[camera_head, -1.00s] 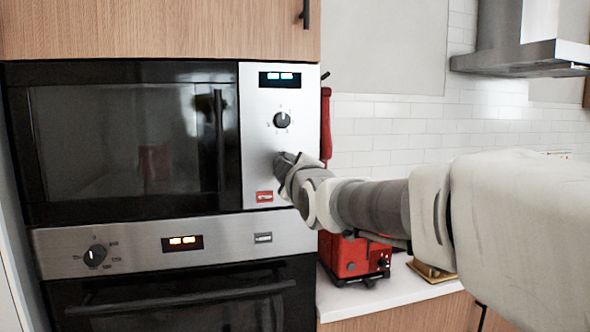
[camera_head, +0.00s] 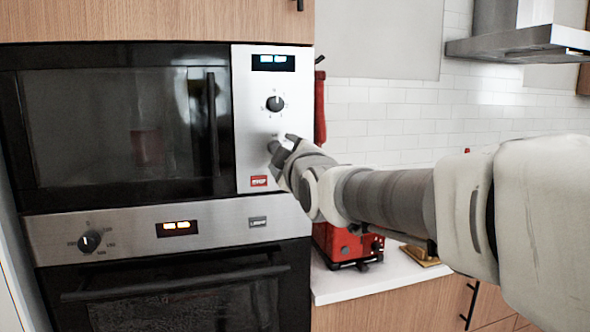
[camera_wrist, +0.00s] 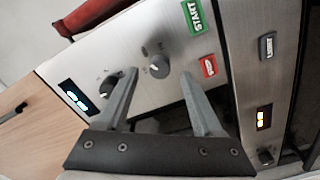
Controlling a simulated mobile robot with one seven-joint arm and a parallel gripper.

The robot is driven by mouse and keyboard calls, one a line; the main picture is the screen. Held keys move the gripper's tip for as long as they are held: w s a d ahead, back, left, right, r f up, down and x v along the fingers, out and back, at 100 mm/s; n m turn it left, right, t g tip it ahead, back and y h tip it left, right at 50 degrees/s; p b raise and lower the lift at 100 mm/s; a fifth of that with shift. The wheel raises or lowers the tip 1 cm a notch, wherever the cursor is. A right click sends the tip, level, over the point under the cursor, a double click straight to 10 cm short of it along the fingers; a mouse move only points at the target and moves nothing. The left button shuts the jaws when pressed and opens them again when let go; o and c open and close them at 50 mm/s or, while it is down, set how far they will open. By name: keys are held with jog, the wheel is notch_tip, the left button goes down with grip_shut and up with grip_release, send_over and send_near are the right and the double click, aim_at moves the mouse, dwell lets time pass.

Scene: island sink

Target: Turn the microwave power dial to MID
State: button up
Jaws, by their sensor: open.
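The microwave (camera_head: 110,120) has a silver control panel on its right side. A dark upper dial (camera_head: 275,103) sits below the blue-lit display; it also shows in the wrist view (camera_wrist: 108,85). A second, grey dial (camera_wrist: 159,66) shows in the wrist view, between and just beyond my fingertips; in the head view my gripper hides it. Which dial sets power, and their settings, cannot be read. My gripper (camera_head: 281,142) is open in front of the lower panel, and its spread fingers show in the wrist view (camera_wrist: 160,76). Contact with the dial cannot be confirmed.
A red button (camera_head: 259,181) is low on the panel; a green START button (camera_wrist: 194,17) shows in the wrist view. The oven (camera_head: 165,240) with its own dial is below. A red appliance (camera_head: 345,244) stands on the white counter beneath my arm.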

jog(key=v, duration=1.4)
jog(key=shift+s, duration=0.25)
jog(key=shift+d, duration=0.1)
jog(key=s+d+f+m+g+h, duration=0.2)
jog(key=s+d+f+m+g, duration=0.25)
jog(key=f, duration=0.35)
jog(key=s+d+f+m+g+h, duration=0.1)
jog(key=s+d+f+m+g, duration=0.2)
jog(key=s+f+m, duration=0.3)
jog(key=s+d+f+m+g+h, duration=0.2)
jog(key=s+d+f+m+g, duration=0.25)
jog(key=f, duration=0.45)
notch_tip(320, 180, up, 12)
jog(key=s+p, duration=0.1)
jog(key=p, duration=1.1)
jog(key=shift+s+a, duration=0.15)
jog(key=shift+a, duration=0.05)
jog(key=shift+o, duration=0.3)
jog(key=shift+f, duration=0.2)
